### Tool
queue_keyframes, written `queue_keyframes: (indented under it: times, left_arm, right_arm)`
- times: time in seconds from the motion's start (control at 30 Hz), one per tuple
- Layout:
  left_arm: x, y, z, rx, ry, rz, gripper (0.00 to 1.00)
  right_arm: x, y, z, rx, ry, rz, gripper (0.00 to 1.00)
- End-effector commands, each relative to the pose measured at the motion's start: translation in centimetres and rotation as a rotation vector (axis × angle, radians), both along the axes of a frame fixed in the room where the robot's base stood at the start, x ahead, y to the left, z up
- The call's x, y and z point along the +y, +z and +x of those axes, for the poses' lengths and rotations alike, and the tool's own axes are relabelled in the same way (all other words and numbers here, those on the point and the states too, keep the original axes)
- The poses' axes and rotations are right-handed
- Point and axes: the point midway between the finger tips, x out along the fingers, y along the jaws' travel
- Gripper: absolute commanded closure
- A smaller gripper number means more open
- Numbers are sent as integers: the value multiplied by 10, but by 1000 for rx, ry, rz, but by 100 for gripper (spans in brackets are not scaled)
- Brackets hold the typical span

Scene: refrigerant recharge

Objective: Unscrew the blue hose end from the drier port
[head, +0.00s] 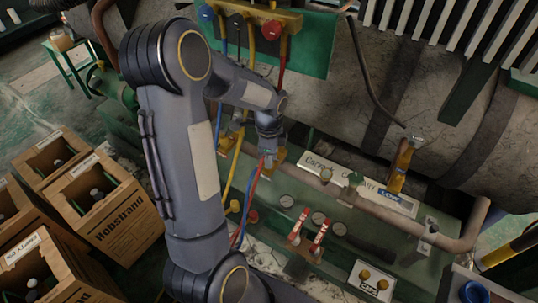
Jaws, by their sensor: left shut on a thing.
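My left gripper (268,154) points down at the back of the green bench, beside brass fittings (279,156). It is shut on what appears to be the blue hose end, which the fingers mostly hide. The blue hose (218,122) hangs from the manifold and also shows below the gripper, close beside the red hose (253,183). The drier port cannot be made out clearly, and I cannot tell whether the hose end is still seated on it. My right gripper is not in view.
The manifold (266,18) with blue, black and red knobs is above. A yellow hose (236,165) hangs left of the gripper. Red-handled valves (318,237) and a pipe (390,222) lie to the right. Wooden crates (110,228) with bottles stand at the left.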

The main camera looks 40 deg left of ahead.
Motion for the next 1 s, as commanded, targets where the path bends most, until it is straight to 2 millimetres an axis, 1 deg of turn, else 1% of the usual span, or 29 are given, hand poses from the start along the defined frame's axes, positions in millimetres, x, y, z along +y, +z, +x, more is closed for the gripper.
queue_keyframes:
  times: [0.07, 0.1, 0.37, 1.0]
  left_arm:
    - [0, 1, 1, -1, 104, 1, 95]
    - [0, 0, 0, -1, 124, 1, 95]
    - [0, 3, 0, -1, 117, 1, 95]
    - [0, 35, 0, 0, 115, 0, 95]
  right_arm:
    - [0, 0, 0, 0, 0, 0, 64]
    - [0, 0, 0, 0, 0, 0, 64]
    - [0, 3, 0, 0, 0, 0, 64]
    - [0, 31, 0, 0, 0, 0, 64]
